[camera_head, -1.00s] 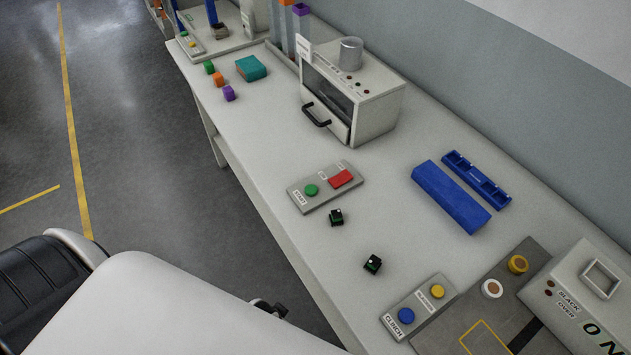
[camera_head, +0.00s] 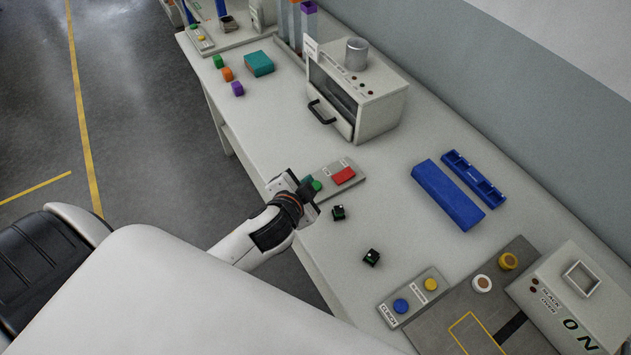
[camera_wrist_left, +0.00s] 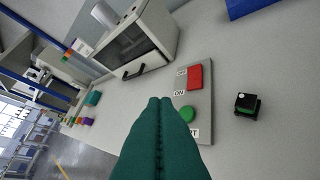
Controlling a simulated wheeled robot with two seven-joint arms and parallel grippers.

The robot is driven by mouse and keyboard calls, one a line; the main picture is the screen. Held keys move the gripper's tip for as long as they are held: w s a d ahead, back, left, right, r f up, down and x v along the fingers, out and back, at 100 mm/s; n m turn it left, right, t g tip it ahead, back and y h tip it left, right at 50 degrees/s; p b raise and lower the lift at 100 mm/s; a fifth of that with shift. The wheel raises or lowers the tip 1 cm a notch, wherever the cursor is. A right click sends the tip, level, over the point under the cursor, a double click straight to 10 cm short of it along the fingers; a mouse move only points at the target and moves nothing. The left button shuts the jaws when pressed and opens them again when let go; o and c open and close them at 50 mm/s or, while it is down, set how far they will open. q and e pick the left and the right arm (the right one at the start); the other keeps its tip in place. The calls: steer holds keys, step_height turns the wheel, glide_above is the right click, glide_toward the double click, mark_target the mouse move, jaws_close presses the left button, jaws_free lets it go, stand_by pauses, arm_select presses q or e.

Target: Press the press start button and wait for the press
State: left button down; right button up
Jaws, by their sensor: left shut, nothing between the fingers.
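A grey control panel (camera_head: 351,183) on the table carries a round green button (camera_head: 317,185) labelled START and a red rectangular switch (camera_head: 343,175). In the left wrist view the green button (camera_wrist_left: 187,114) and red switch (camera_wrist_left: 195,77) show clearly. My left gripper (camera_head: 309,186) is over the panel's left end, shut and empty. Its dark green fingers (camera_wrist_left: 160,101) are together, with tips beside the green button in the wrist view. I cannot tell whether they touch the panel. My right gripper is not in view.
Two small dark green connectors (camera_head: 338,212) (camera_head: 371,257) lie near the panel. A white oven-like machine (camera_head: 378,112) stands behind it. Blue trays (camera_head: 447,195) lie to the right. Another panel (camera_head: 413,297) has blue and yellow buttons. Coloured cubes (camera_head: 227,74) sit at the far left.

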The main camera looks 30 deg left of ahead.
arm_select(q)
steer(key=w+d+r+m+t+h, duration=0.4)
steer(key=w+d+r+m+h, duration=0.45)
steer(key=m, duration=0.95)
steer(key=a+f+m+g, duration=0.9)
steer(key=a+m+g, duration=0.1)
steer(key=a+m, duration=0.1)
steer(key=shift+s+a+f+m+h+p, duration=0.2)
steer(key=shift+a+m+h+p, duration=0.1)
steer(key=shift+a+m+h, duration=0.15)
steer(key=shift+f, duration=0.15)
steer(key=b, duration=0.7)
glide_above(315, 186)
steer(key=a, duration=0.1)
steer(key=f, duration=0.7)
steer(key=shift+s+a, duration=0.1)
steer(key=shift+s, duration=0.15)
steer(key=shift+f+b, duration=0.3)
steer(key=shift+f, duration=0.45)
steer(key=shift+f, duration=0.2)
